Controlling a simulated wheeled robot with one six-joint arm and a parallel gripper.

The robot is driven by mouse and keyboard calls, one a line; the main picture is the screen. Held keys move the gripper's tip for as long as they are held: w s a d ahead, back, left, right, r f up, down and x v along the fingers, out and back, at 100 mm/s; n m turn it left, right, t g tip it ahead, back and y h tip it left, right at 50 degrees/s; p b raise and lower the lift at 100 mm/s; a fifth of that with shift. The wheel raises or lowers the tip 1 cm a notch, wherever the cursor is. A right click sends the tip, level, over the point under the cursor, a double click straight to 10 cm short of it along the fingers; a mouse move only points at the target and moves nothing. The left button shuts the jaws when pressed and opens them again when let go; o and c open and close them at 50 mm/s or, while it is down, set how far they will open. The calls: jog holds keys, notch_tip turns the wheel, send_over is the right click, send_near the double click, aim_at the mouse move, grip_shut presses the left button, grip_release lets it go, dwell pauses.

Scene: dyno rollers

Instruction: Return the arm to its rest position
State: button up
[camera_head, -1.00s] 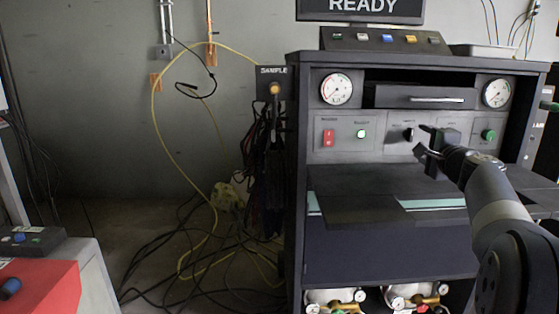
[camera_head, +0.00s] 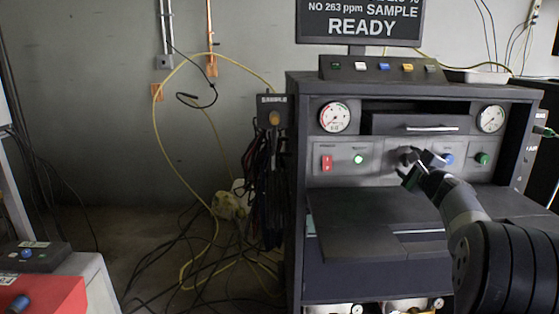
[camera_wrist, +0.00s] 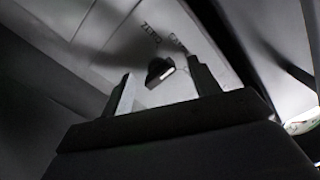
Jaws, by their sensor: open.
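My arm reaches in from the lower right in the head view. My gripper (camera_head: 420,166) is open and empty in front of the dark cabinet's control panel (camera_head: 340,143). In the wrist view my gripper's two fingers (camera_wrist: 160,95) stand apart, with a dark knob (camera_wrist: 158,71) on the panel showing between them. Lettering that seems to read ZERO is beside that knob. I cannot tell how far the fingertips are from the knob.
The cabinet's shelf (camera_head: 365,232) juts out below the panel. A monitor (camera_head: 360,22) reading READY stands on top. A red box (camera_head: 45,285) is at lower left. Cables (camera_head: 215,255) lie on the floor between. Open air lies left of my arm.

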jog(key=shift+r+m+p, duration=0.2)
jog(key=shift+m+p, duration=2)
jog(key=shift+p, duration=1.15)
jog(key=s, duration=0.6)
jog(key=s+b, duration=0.1)
jog(key=s, duration=0.3)
jog(key=shift+d+f, duration=0.2)
jog(key=shift+d, duration=0.05)
